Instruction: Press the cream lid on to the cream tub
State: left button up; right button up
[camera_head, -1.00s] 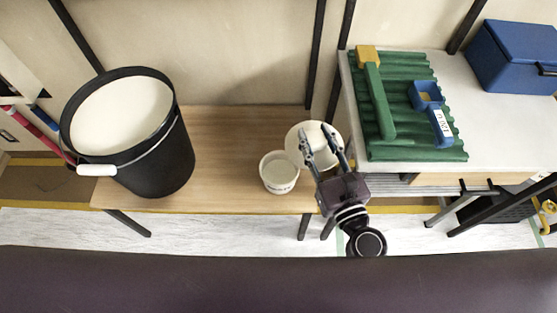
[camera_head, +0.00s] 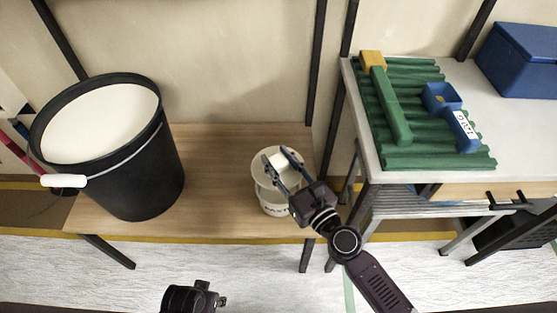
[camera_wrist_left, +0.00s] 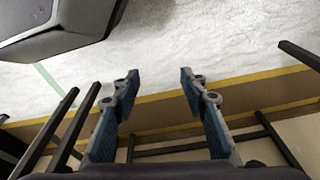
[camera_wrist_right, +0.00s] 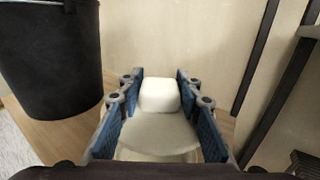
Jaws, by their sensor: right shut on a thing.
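The cream tub (camera_head: 272,205) stands on the wooden bench, mostly covered from above. The round cream lid (camera_head: 262,178) is over it, with a white block-like knob on top. My right gripper (camera_head: 278,158) is shut on the lid by this knob. In the right wrist view the knob (camera_wrist_right: 160,95) sits between the blue finger pads, with the lid's disc (camera_wrist_right: 158,135) below. I cannot tell whether the lid touches the tub's rim. My left gripper (camera_wrist_left: 160,77) is open and empty, over the floor in front of the bench.
A large black bucket (camera_head: 150,175) with pale contents stands on the wooden bench (camera_head: 220,165), left of the tub. A white table (camera_head: 500,115) at the right carries a green ribbed sheet (camera_head: 430,163), a green-and-yellow tool, a blue tool and a blue box (camera_head: 525,60). The bench between bucket and tub is clear.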

aim_at(279, 169)
pick_arm(q)
jog(key=shift+f, duration=0.1)
pick_arm(e)
jog(key=shift+f+b, duration=0.45)
notch_tip(279, 169, down, 2)
jog(key=shift+f+b, duration=0.25)
jog(key=shift+b, duration=1)
jog(key=shift+f+b, duration=0.9)
pick_arm(q)
notch_tip(279, 169, up, 18)
jog(key=t, duration=0.1)
jog(key=shift+w+f, duration=0.2)
jog(key=shift+w, duration=0.1)
pick_arm(e)
jog(key=shift+f, duration=0.3)
pick_arm(q)
jog(key=shift+a, duration=0.1)
jog(key=shift+w+b, duration=0.25)
jog(key=shift+b, duration=0.15)
pick_arm(e)
jog(key=shift+f, duration=0.1)
pick_arm(q)
jog(key=shift+w+d+f+t, duration=0.1)
jog(key=shift+w+d+t, duration=0.15)
jog(key=shift+w+t, duration=0.3)
pick_arm(e)
jog(key=shift+f, duration=0.25)
